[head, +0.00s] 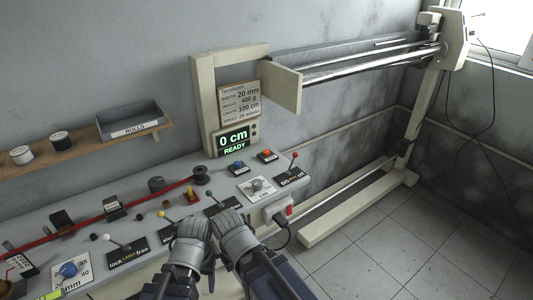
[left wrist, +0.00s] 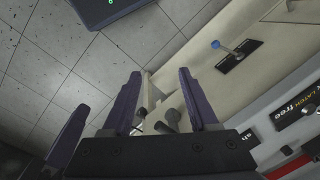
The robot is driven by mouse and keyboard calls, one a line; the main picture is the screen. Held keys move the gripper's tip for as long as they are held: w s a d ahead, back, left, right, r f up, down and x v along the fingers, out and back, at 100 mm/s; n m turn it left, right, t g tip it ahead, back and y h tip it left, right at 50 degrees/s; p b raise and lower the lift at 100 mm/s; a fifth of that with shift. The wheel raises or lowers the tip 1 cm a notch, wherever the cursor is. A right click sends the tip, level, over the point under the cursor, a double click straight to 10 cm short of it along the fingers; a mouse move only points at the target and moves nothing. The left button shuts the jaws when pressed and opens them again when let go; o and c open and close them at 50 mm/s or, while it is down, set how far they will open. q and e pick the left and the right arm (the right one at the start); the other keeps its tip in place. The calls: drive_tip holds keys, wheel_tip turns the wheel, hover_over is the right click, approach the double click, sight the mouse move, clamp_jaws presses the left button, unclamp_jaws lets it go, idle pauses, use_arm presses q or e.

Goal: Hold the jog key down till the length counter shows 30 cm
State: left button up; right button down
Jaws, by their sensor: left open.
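The length counter (head: 233,140) is a dark display with green text, reading "0 cm" and "READY". In front of it are a blue push button (head: 238,167) and an orange push button (head: 267,155); their labels are too small to read, so I cannot tell which is the jog key. My left gripper (head: 176,286) is low at the bench's front edge, away from the buttons. In the left wrist view its two dark fingers (left wrist: 160,76) are apart, with nothing held between them. My right gripper (head: 268,280) is beside it, its jaws unclear.
A placard (head: 240,104) hangs above the counter. A beige frame with rails (head: 370,65) extends right. The tiled floor (head: 385,245) is clear at lower right.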

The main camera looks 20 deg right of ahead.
use_arm(q)
clamp_jaws()
idle(1.4)
